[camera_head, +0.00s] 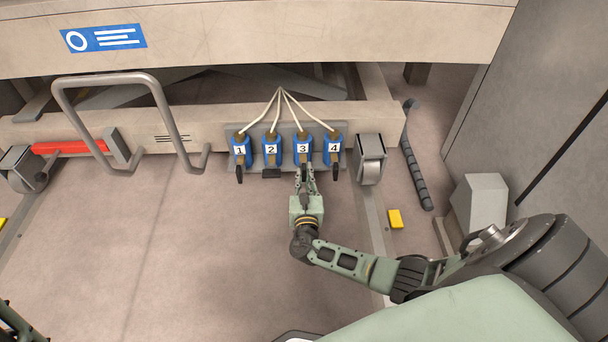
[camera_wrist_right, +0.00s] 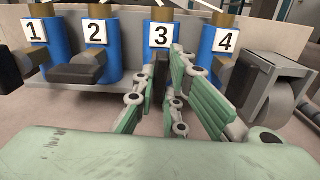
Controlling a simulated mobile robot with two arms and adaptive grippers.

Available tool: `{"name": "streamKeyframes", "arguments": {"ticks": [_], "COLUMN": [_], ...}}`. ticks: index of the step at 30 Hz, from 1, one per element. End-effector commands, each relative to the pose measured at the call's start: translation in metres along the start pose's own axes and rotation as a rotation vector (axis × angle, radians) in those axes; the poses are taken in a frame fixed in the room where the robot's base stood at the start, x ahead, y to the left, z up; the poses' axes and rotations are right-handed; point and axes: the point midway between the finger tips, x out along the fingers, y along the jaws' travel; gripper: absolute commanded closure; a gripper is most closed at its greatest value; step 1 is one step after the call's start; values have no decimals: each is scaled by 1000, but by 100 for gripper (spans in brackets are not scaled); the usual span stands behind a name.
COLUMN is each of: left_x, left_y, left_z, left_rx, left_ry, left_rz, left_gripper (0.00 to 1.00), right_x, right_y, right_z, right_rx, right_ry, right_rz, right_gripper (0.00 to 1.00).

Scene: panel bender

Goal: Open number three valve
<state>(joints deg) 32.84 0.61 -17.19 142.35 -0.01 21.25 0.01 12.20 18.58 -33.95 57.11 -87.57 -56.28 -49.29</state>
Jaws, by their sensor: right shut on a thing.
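The number three valve (camera_head: 303,147) is a blue body with a white "3" label, third from the left in a row on a grey plate. In the wrist view the valve (camera_wrist_right: 161,55) stands straight ahead of the fingers. My right gripper (camera_head: 306,178) is at the lower front of this valve, shut on its handle. Its green fingers (camera_wrist_right: 166,85) show on both sides in the wrist view; the handle is mostly hidden between them. A small part of my left arm or gripper (camera_head: 12,322) shows at the bottom left corner; its jaws cannot be made out.
Valves one (camera_head: 240,150), two (camera_head: 271,149) and four (camera_head: 333,149) stand close beside. The handles of one and four hang down; two has a wide dark handle (camera_head: 271,173). A grey roller (camera_head: 370,158) is right of them, a bent bar (camera_head: 160,110) left. Floor in front is clear.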

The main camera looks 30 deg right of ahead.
Motion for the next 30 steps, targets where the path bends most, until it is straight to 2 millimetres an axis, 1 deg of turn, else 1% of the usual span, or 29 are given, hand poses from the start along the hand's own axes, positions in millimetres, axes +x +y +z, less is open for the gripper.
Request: {"name": "streamKeyframes", "arguments": {"ticks": [7, 21, 22, 27, 30], "left_x": [-1, -2, -2, -2, -2], "left_y": [-1, -1, -1, -1, -1], "left_z": [1, 2, 2, 2, 2], "left_rx": [-2, -2, -2, -2, -2], "left_ry": [-5, -8, -8, -9, -9], "left_rz": [-4, -4, -4, -4, -3], "left_gripper": [71, 71, 71, 71, 71], "right_x": [0, 0, 0, 0, 0], "right_y": [-2, -2, -2, -2, -1], "right_z": [-1, -2, -2, -2, -1], "right_rx": [-61, -73, -73, -71, -70], "right_ry": [3, 4, 4, 3, 2], "right_rz": [-2, -2, -2, -2, -1], "right_gripper": [100, 100, 87, 72, 70]}}
